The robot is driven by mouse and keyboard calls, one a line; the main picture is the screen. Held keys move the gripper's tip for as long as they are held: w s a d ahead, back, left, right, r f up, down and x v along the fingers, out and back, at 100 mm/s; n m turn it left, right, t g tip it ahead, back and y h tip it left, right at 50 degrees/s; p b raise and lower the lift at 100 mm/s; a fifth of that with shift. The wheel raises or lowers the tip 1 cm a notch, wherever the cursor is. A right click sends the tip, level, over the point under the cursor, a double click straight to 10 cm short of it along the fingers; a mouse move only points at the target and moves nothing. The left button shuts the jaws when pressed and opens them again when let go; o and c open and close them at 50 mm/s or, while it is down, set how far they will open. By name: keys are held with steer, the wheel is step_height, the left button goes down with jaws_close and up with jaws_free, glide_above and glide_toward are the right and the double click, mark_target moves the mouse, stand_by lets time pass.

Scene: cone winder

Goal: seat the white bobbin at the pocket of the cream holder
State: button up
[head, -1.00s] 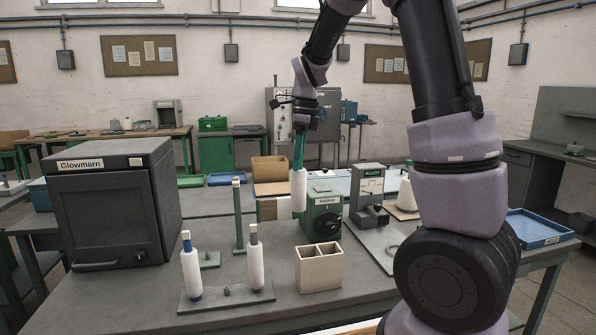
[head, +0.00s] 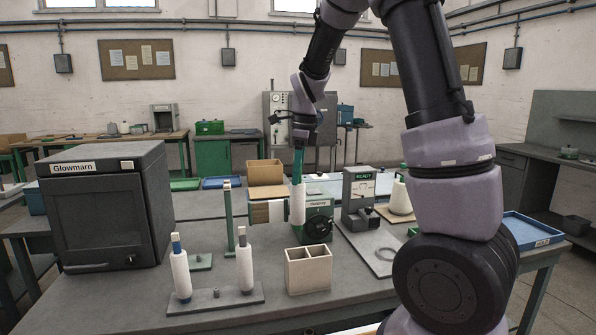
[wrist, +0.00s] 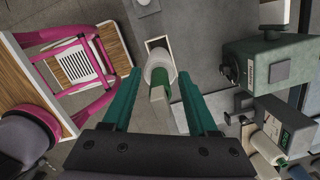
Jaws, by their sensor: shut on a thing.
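The white bobbin (head: 297,204) hangs upright in my gripper (head: 299,172), whose green fingers are shut on its upper end. In the wrist view the bobbin (wrist: 158,70) sits between the fingers of my gripper (wrist: 160,78), its green and pale end toward the camera. The cream holder (head: 308,279) is an open-topped box with a divider and two compartments, standing near the table's front. In the head view the bobbin's lower end appears above and behind the holder, apart from it. In the wrist view a pale rim, perhaps the holder's, is partly hidden behind the bobbin.
A grey rack (head: 215,300) with two white bobbins stands left of the holder, a green post (head: 228,222) behind it. A green winder box (head: 318,222) and a grey machine (head: 359,200) stand behind and right. A dark cabinet (head: 105,210) fills the left.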

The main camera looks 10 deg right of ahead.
stand_by(0.8)
glide_above(298, 216)
steer(key=w, duration=0.2)
steer(key=shift+w+d+f, duration=0.1)
steer(key=shift+f, duration=1.05)
steer(key=shift+d+f, duration=0.1)
steer(key=shift+f, duration=1.1)
steer(key=shift+f, duration=2.15)
steer(key=shift+f, duration=2.25)
